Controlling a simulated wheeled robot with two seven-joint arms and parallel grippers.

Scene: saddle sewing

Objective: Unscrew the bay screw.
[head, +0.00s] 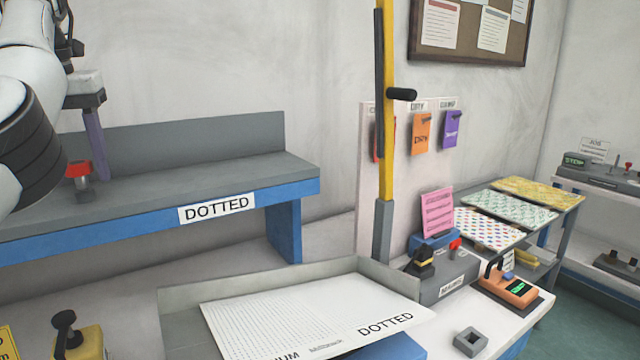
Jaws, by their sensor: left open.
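No part is labelled as the bay screw. A red-topped knob on a short grey stem (80,172) stands on the grey shelf (240,172) labelled DOTTED, at the left, and may be it. My left arm comes in from the left edge, its dark links just left of the knob. My left gripper (70,42) shows only in part at the top left, above the knob and apart from it. A pale block on a dark plate (85,90) with a purple post below it is just under the gripper. My right gripper is not in view.
A white DOTTED board (300,318) lies in a grey tray in front. A yellow post (387,120) with a black handle rises in the middle. A black knob on a yellow block (80,342) is at lower left. Patterned sheets (510,207) lie at the right.

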